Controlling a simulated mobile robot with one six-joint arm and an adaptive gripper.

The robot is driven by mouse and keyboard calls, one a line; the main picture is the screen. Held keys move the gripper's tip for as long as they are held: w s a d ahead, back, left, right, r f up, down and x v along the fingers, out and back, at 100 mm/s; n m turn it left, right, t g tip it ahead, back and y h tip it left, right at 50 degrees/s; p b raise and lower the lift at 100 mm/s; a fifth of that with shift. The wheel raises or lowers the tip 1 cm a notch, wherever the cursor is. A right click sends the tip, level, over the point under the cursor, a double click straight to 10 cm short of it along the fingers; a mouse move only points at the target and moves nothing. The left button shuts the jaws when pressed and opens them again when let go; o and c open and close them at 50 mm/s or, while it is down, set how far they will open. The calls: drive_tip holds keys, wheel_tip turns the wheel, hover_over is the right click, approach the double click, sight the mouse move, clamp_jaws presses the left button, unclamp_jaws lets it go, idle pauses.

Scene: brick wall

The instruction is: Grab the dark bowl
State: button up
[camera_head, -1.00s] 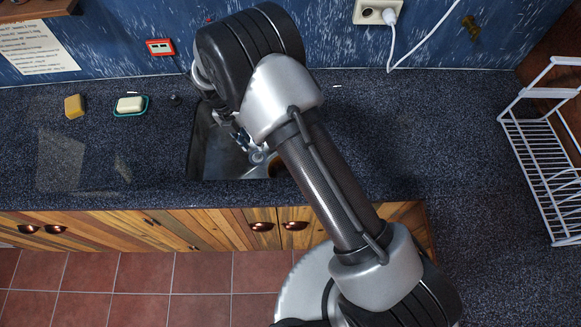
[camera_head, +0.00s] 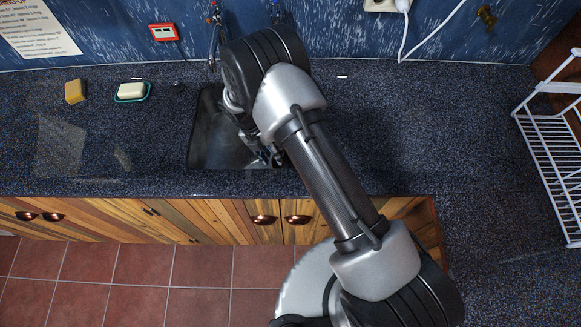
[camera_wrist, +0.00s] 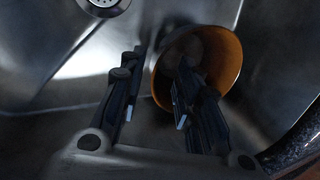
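The bowl (camera_wrist: 233,65), with an orange-brown rim and a dark inside, sits tilted in the metal sink in the wrist view. My gripper (camera_wrist: 157,72) is open over its left edge. The left finger is outside the bowl, and the right finger reaches over its opening. The near left rim lies between the fingers; whether either finger touches it I cannot tell. In the head view my gripper (camera_head: 267,155) is low in the sink's right part, partly covered by my arm, and the bowl is not clearly visible.
The sink (camera_head: 212,140) has steep walls close around my gripper, with a drain (camera_wrist: 103,4) at the far left in the wrist view. A faucet (camera_head: 214,35) stands behind it. A soap dish (camera_head: 132,93), a sponge (camera_head: 74,91) and a white dish rack (camera_head: 550,145) are on the counter.

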drive_tip(key=b+x, duration=0.1)
drive_tip(key=x, duration=0.2)
drive_tip(key=shift+s+f, duration=0.1)
drive_tip(key=shift+f, duration=0.15)
drive_tip(key=shift+c, duration=0.5)
clamp_jaws()
drive_tip(key=shift+r, duration=0.1)
